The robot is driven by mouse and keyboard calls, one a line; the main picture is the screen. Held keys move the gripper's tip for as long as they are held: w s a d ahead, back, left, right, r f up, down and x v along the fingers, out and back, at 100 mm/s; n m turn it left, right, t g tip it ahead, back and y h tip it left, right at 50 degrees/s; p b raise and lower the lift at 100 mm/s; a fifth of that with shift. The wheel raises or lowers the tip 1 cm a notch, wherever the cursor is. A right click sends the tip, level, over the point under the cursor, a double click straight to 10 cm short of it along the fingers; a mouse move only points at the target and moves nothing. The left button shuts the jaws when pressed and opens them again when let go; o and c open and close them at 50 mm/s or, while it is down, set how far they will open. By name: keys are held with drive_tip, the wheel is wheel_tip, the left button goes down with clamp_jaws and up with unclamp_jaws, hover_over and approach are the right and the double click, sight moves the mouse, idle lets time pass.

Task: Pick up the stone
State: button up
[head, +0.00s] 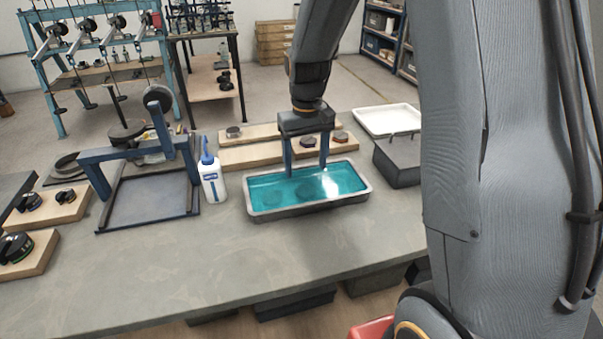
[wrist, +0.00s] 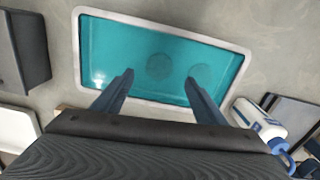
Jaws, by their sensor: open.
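A grey-rimmed tray (head: 262,216) of teal liquid stands on the bench; its pale rim also shows in the wrist view (wrist: 77,50). Two dim round shapes show in the liquid, one (wrist: 160,66) near the tray's middle and one (wrist: 201,75) to its right. I cannot tell which, if either, is the stone. My gripper (head: 305,172) points down over the tray, open and empty. In the wrist view my fingertips (wrist: 159,77) stand apart, with the middle round shape just beyond the gap between them. Their height above the liquid is unclear.
A white-and-blue bottle (head: 212,182) stands just left of the tray, beside a blue metal frame (head: 140,153). A dark box (head: 399,172) and a white tray (head: 388,119) are at right. Wooden boards (head: 243,156) with small dark and reddish pieces lie behind. The front bench is clear.

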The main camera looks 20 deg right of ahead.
sight(306, 190)
drive_tip(key=shift+w+f, duration=0.2)
drive_tip(key=shift+w, duration=0.1)
drive_tip(key=shift+s+f+p, duration=0.2)
drive_tip(key=shift+f+p, duration=1.25)
drive_tip(key=shift+f, duration=2.25)
drive_tip(key=c, duration=1.2)
drive_tip(key=shift+o, duration=0.2)
drive_tip(key=shift+r, duration=0.15)
